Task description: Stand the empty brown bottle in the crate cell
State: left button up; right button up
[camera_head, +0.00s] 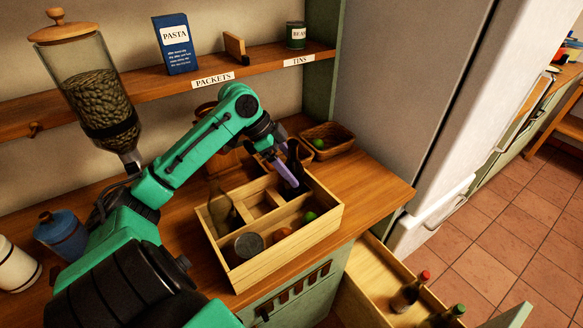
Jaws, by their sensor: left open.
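The wooden crate (286,258) stands on the counter, split into cells by thin dividers. A dark brown bottle (296,160) stands roughly upright at the crate's far right cell, partly hidden by my left gripper (287,174). My left gripper is open, its pale purple fingers beside the bottle; I cannot tell whether they touch it. An olive-coloured bottle-like shape (222,210) is in the far left cell. A grey-topped tin (249,245), a brownish round thing (281,234) and a green fruit (310,216) sit in the near cells. My right gripper is out of view.
A basket (340,142) with a green fruit is behind the crate. The open drawer (366,275) at lower right holds a red-capped bottle (407,294) and a green-capped bottle (448,316). A blue canister (60,236) stands left. The counter right of the crate is clear.

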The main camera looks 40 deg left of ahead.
pick_arm(q)
jog(key=v, duration=1.1)
jog(key=shift+r+b, duration=0.4)
jog(key=shift+a, duration=0.1)
